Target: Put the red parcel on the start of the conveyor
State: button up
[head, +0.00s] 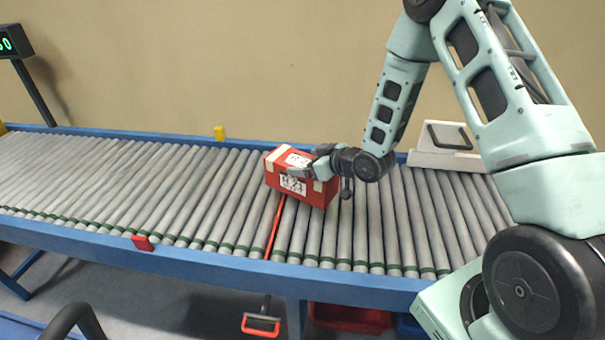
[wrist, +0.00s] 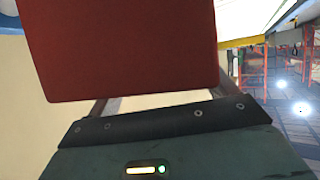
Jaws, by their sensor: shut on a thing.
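The red parcel (head: 318,196) is a box with white labels and pale tape. It is at the middle of the roller conveyor (head: 190,190) in the head view, a little tilted in the picture. I cannot tell whether its underside touches the rollers. My gripper (head: 308,171) reaches it from the right and is shut on its upper part. In the wrist view the parcel (wrist: 130,50) fills the upper middle, in front of my gripper (wrist: 165,98), and hides most of the fingers.
A red line (head: 275,228) crosses the rollers just in front of the parcel. A red marker (head: 143,243) sits on the front rail and a yellow one (head: 219,132) on the back rail. A pale device (head: 447,148) stands at the back right. The rollers to the left are clear.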

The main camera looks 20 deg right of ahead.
jog(key=shift+f, duration=2.1)
jog(key=shift+f, duration=0.15)
jog(key=o, duration=1.9)
